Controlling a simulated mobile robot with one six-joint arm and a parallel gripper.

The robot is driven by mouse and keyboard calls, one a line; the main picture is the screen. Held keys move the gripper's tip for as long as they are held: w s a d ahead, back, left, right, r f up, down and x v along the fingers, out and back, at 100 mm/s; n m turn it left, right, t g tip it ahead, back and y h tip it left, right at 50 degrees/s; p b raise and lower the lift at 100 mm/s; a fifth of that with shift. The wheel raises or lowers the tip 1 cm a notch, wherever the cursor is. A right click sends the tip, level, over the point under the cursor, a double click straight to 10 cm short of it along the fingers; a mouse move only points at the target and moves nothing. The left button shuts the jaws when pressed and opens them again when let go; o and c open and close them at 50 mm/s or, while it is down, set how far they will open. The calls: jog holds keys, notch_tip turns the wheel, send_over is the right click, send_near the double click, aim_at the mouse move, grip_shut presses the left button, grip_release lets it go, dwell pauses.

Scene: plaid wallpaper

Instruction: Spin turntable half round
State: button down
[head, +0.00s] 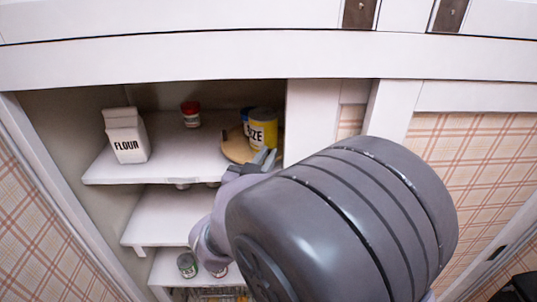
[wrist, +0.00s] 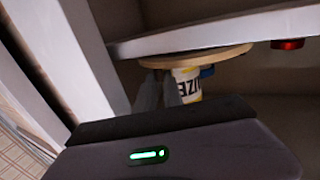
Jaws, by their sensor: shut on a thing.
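The turntable (head: 236,149) is a round, light wooden disc on the top shelf of the cabinet, at the shelf's right end. A yellow and white can (head: 263,129) with letters "IZE" showing stands on it, with a blue can (head: 246,118) behind. My gripper (head: 266,158) is at the front rim of the disc, just below the yellow can, and is shut on the rim. The wrist view is upside down; there my fingers (wrist: 160,80) meet the edge of the disc (wrist: 205,57) beside the yellow can (wrist: 187,88). The exact contact is partly hidden.
A white flour carton (head: 127,136) and a red-lidded jar (head: 190,113) stand left on the same shelf (head: 165,165). A white panel (head: 312,122) is close to the turntable's right. Lower shelves hold jars (head: 187,265). My arm hides much of the right side.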

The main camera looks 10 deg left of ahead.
jog(key=shift+d+f, duration=0.1)
jog(key=shift+w+d+f+b, duration=0.1)
jog(key=shift+w+d+b, duration=0.15)
jog(key=shift+b, duration=0.25)
jog(key=shift+w+d, duration=0.15)
jog(key=shift+d, duration=0.15)
jog(key=c, duration=1.5)
grip_release()
